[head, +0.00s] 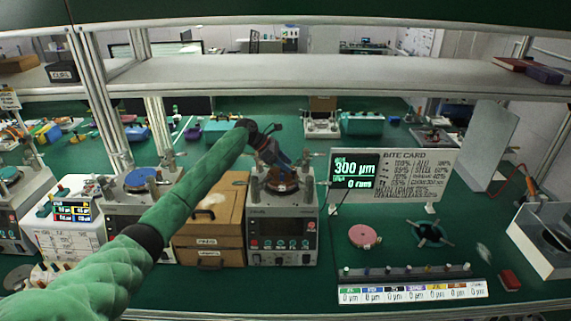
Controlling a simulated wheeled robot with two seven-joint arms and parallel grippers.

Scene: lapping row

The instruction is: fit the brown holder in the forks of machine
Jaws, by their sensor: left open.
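The lapping machine (283,231) stands mid-bench, a pale box with a dark control panel. A brown round piece, which looks like the brown holder (284,188), lies on its top, partly hidden by my left gripper. I cannot tell whether it sits inside the machine's forks. My left gripper (279,168) comes down from the upper left over the machine top, just above the brown piece. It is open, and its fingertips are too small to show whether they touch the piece. My right gripper is not in view.
A brown drawer box (209,225) stands close left of the machine. A sign with a display (390,176) stands to its right. A pink disc (364,236) and a dark cross-armed piece (430,234) lie on the right bench. A shelf (300,75) crosses above.

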